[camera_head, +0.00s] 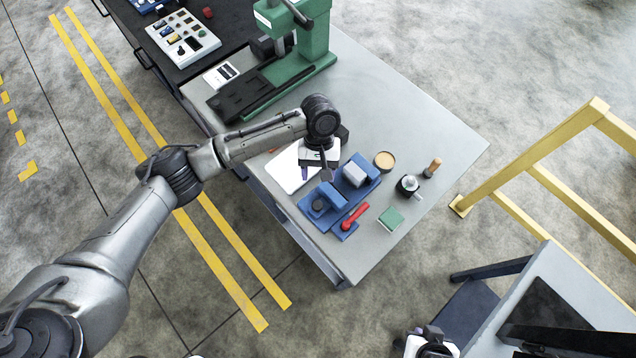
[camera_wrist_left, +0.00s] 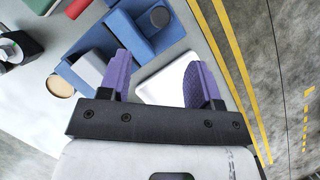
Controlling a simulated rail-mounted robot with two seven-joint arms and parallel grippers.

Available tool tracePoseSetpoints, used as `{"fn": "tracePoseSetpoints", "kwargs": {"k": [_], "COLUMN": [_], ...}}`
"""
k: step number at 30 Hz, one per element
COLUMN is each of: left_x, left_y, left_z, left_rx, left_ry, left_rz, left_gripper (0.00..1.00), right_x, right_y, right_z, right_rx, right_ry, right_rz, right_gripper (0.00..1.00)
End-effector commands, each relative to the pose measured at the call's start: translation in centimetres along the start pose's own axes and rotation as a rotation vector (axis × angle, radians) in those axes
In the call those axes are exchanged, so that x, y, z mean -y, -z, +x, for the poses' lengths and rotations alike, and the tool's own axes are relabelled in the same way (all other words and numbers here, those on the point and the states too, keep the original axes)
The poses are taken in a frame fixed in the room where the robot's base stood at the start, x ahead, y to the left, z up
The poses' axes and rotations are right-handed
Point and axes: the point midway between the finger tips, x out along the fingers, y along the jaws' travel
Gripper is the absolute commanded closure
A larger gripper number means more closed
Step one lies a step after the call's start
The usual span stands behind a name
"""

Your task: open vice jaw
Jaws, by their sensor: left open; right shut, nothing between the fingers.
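The blue vice (camera_head: 345,197) lies on the grey table, with a moving jaw and a fixed jaw that has a grey face, a gap between them. Its red handle (camera_head: 355,216) sticks out at the near right end. In the left wrist view the vice (camera_wrist_left: 145,30) is at the top, partly cut off. My left gripper (camera_head: 317,170) is open and empty, above the table at the vice's far left side; its purple fingers (camera_wrist_left: 162,85) are spread wide with nothing between them. My right gripper (camera_head: 432,342) is at the bottom edge, shut and empty, its fingertips hard to see.
A white tray (camera_head: 283,172) lies left of the vice. Right of it stand a tan round tin (camera_head: 384,160), a black-and-white round device (camera_head: 408,186), a wooden-handled stamp (camera_head: 433,167) and a green block (camera_head: 391,219). A green press (camera_head: 310,40) stands behind. A yellow rail (camera_head: 530,140) is at right.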

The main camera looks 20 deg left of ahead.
Motion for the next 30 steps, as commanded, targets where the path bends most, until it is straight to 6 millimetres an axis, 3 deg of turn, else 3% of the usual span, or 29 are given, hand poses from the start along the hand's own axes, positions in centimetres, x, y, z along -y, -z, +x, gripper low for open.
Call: {"fn": "tracePoseSetpoints", "kwargs": {"k": [9,30], "left_x": [0.0,0.0], "left_y": [0.0,0.0], "left_z": [-2.2,-2.3], "left_rx": [0.001,0.001], "left_ry": [0.0,0.0], "left_rz": [0.001,0.039], "left_gripper": [0.42,0.42], "right_x": [0.0,0.0], "right_y": [0.0,0.0], "right_z": [0.1,0.1], "right_rx": [0.0,-0.001], "right_ry": [-0.001,-0.001], "right_rz": [-0.001,0.0], "right_gripper": [1.0,1.0]}}
